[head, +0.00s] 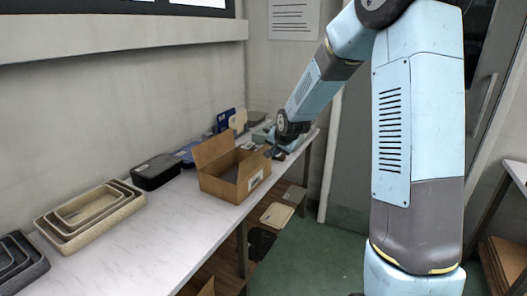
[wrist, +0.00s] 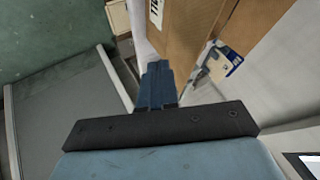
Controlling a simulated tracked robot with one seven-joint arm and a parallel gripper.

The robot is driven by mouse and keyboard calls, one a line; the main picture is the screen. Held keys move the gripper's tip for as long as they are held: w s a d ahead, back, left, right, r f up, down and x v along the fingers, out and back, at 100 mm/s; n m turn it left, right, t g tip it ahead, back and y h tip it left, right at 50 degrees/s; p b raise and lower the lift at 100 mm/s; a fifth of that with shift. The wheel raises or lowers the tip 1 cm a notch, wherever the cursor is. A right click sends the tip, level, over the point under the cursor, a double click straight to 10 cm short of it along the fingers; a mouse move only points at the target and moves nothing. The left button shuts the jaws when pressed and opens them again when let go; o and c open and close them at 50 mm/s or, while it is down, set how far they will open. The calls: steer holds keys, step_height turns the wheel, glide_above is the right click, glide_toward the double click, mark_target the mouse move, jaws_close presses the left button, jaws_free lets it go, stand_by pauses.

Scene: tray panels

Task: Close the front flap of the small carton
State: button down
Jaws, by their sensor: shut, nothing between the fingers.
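The small carton (head: 220,184) is a brown cardboard box standing on the white marbled bench. One flap (head: 213,150) stands up at its back left. Another flap with a white label (head: 255,181) shows on its right side, and I cannot tell its exact angle. My gripper (head: 273,153) is just right of the carton, near its far right corner, partly dark and small in the head view. In the wrist view my gripper (wrist: 159,75) is shut and empty, with brown cardboard (wrist: 190,35) close on its right. I cannot tell whether they touch.
Beige nested trays (head: 90,213), dark grey trays (head: 18,262) and a black case (head: 156,171) stand on the bench (head: 150,240) left of the carton. Blue and cream items (head: 232,121) are behind it. Green floor lies beyond the bench's right edge.

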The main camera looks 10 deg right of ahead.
mark_target(264, 150)
steer(key=shift+w+a+f, duration=0.25)
steer(key=shift+w+a, duration=0.3)
steer(key=shift+w, duration=0.15)
steer(key=shift+w+a+f, duration=0.25)
steer(key=shift+w+a, duration=0.35)
steer(key=shift+w, duration=0.15)
steer(key=shift+w+a+f, duration=0.25)
steer(key=shift+w+a, duration=0.3)
steer(key=shift+w, duration=0.15)
steer(key=shift+w+d, duration=0.1)
steer(key=shift+w, duration=0.05)
